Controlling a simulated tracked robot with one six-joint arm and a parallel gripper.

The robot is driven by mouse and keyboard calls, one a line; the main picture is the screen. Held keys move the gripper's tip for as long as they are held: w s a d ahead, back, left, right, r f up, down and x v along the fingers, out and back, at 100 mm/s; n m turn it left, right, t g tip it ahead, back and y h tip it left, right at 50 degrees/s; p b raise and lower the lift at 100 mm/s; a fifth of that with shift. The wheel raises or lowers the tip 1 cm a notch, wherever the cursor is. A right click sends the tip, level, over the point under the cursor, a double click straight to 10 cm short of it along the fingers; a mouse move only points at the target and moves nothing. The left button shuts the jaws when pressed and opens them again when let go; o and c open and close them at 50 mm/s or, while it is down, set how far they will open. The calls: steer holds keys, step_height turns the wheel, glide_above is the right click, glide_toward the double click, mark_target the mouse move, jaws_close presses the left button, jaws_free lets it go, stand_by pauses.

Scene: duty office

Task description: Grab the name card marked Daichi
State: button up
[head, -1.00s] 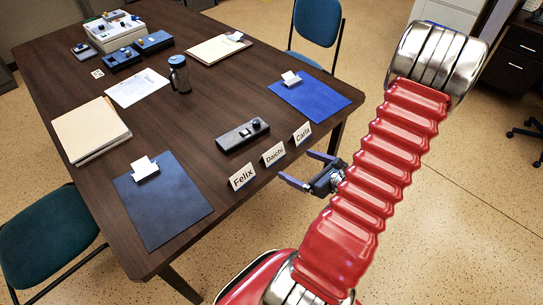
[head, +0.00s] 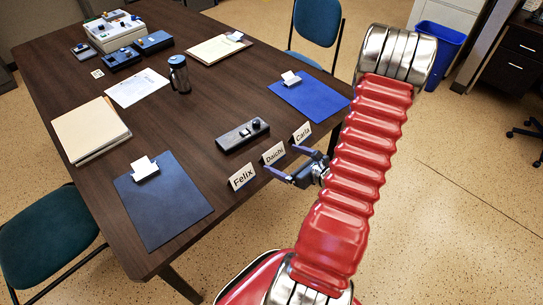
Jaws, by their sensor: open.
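The name card marked Daichi (head: 273,153) stands upright near the front edge of the dark table, in the middle of a row of three cards. The card marked Felix (head: 242,177) is on its left and the card marked Carla (head: 301,133) is on its right. My gripper (head: 281,160) is open and empty. Its two fingers point left toward the Daichi card, one fingertip near the card's lower right and the other near the Carla card. I cannot tell whether either finger touches a card.
A dark control box (head: 242,136) lies just behind the cards. A blue clipboard (head: 315,100) and a dark clipboard (head: 165,205) flank the row. The floor in front of the table is clear.

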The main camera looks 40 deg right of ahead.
mark_target(275, 155)
steer(key=shift+x, duration=0.8)
steer(key=shift+x, duration=2.55)
steer(key=shift+a, duration=0.1)
steer(key=c, duration=1.1)
